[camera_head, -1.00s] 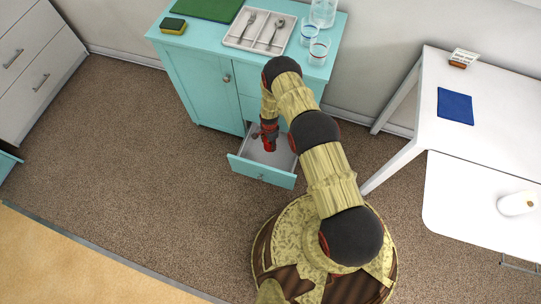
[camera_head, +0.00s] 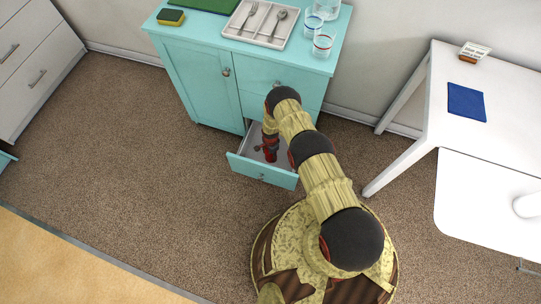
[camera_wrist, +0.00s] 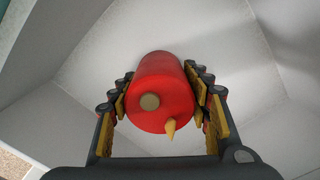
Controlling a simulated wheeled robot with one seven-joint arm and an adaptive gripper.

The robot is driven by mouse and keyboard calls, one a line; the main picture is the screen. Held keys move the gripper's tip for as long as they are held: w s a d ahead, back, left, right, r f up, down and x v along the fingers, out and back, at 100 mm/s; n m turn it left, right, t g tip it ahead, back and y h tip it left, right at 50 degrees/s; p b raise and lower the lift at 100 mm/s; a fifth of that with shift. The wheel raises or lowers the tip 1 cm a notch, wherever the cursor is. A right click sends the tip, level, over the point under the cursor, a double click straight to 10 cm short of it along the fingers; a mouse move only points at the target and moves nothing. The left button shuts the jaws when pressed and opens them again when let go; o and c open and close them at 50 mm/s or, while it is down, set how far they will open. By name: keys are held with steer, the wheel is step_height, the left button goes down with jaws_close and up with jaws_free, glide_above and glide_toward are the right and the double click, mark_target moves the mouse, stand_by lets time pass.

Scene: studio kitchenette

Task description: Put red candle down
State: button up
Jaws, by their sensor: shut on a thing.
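The red candle (camera_wrist: 165,85) is a red cylinder between my gripper's fingers in the wrist view, with a yellow flame-shaped tip and a small olive disc on its near end. My gripper (camera_wrist: 163,108) is shut on it, with yellow pads against both sides. In the head view my gripper (camera_head: 269,150) is inside the open drawer (camera_head: 262,172) of the turquoise cabinet. The drawer's pale inner walls surround the candle in the wrist view. I cannot tell whether the candle touches the drawer floor.
The turquoise cabinet (camera_head: 205,92) carries a cutlery tray (camera_head: 240,32), two glasses (camera_head: 323,43), a sponge (camera_head: 171,17) and a green board. A white table (camera_head: 500,110) with a blue cloth (camera_head: 466,102) stands at right. The carpet left of the drawer is clear.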

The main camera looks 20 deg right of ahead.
steer(key=shift+w+r, duration=0.1)
steer(key=o, duration=1.4)
step_height(320, 180, up, 12)
steer(key=p, duration=0.4)
steer(key=shift+p, duration=0.4)
steer(key=shift+r, duration=0.1)
